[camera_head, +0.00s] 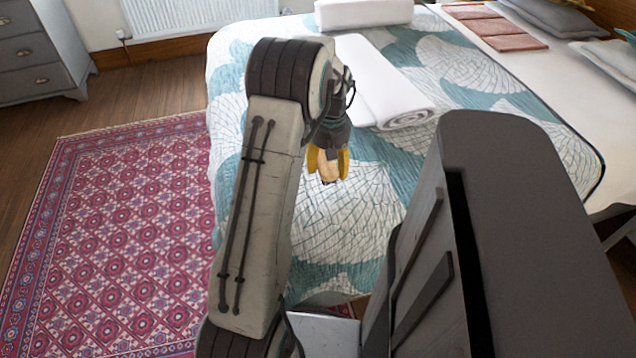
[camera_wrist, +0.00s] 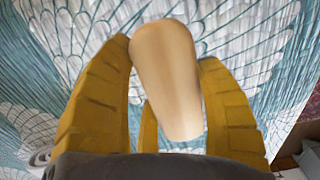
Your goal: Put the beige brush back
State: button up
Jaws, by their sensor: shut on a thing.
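My gripper (camera_head: 329,165) has yellow fingers and hangs over the bed's teal-and-white cover in the head view. In the wrist view my gripper (camera_wrist: 165,110) is shut on a smooth beige piece, the beige brush (camera_wrist: 168,70), which sticks out between the fingers. In the head view a small pale part of the beige brush (camera_head: 327,172) shows between the fingertips. The rest of it is hidden by the fingers, and no bristles can be made out.
The bed (camera_head: 335,215) fills the middle. White rolled towels (camera_head: 405,105) lie on it just beyond my gripper, with another white roll (camera_head: 362,12) farther back. Terracotta folded pieces (camera_head: 505,35) lie at the right. A red patterned rug (camera_head: 120,230) covers the floor left; a grey drawer unit (camera_head: 38,50) stands behind.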

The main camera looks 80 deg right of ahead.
aim_at(318, 187)
jog(key=shift+w+a+f, duration=0.2)
jog(key=shift+w+f, duration=0.25)
jog(key=shift+w, duration=0.25)
jog(key=shift+w+a+f, duration=0.2)
jog(key=shift+w+f, duration=0.25)
jog(key=shift+w, duration=0.2)
jog(key=shift+f+b, duration=0.6)
jog(key=shift+f, duration=1.3)
jog(key=shift+f, duration=0.1)
jog(key=shift+f, duration=0.1)
jog(key=o, duration=1.2)
notch_tip(318, 187, up, 12)
jog(key=shift+f+p, duration=0.25)
jog(key=shift+p, duration=0.9)
jog(key=shift+r, duration=0.45)
